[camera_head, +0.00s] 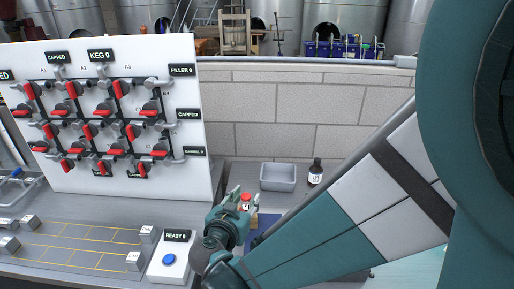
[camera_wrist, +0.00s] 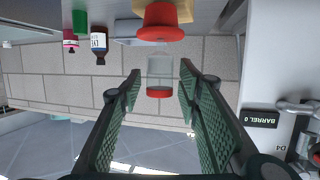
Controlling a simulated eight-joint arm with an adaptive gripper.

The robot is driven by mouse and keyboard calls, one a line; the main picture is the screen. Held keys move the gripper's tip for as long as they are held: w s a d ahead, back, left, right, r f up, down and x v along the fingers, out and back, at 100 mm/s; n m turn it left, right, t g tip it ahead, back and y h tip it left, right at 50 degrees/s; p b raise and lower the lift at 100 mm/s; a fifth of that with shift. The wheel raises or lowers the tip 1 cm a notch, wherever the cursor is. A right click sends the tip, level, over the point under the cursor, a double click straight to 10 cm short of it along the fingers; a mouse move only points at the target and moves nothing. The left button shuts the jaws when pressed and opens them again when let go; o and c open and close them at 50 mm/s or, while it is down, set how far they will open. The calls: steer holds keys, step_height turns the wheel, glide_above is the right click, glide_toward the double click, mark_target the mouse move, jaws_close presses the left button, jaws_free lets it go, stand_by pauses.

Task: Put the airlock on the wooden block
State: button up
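The airlock shows in the wrist view as a clear cylinder (camera_wrist: 160,68) with a red cap and a wider red part. In the head view its red top (camera_head: 246,197) shows beside my gripper (camera_head: 236,200), with a whitish part below. My gripper (camera_wrist: 159,75) is open, with its green ribbed fingers on either side of the clear cylinder and gaps visible between. A tan piece that looks like the wooden block (camera_wrist: 230,14) shows partly at the top of the wrist view. Whether the airlock touches it is hidden.
A grey tray (camera_head: 278,178) and a dark bottle (camera_head: 315,175) stand behind my gripper. A blue mat (camera_head: 265,224) lies to its right, partly hidden by my arm. The white valve panel (camera_head: 110,120) rises at left, and a button box (camera_head: 169,262) stands in front.

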steer(key=shift+r, duration=0.15)
steer(key=shift+p+v, duration=0.3)
steer(key=shift+v, duration=0.55)
steer(key=p+v, duration=0.2)
steer(key=v, duration=0.8)
steer(key=shift+s, duration=0.15)
steer(key=w+d+n+g, duration=0.1)
steer(key=d+g, duration=0.4)
steer(key=d, duration=1.3)
steer(key=s+d+r+n+g+y, duration=0.1)
steer(key=s+d+r+g+y, duration=0.1)
steer(key=s+d, duration=0.9)
step_height(320, 180, up, 2)
steer(key=shift+d+r+n+y, duration=0.1)
steer(key=shift+d+n+y, duration=0.35)
steer(key=shift+d, duration=0.8)
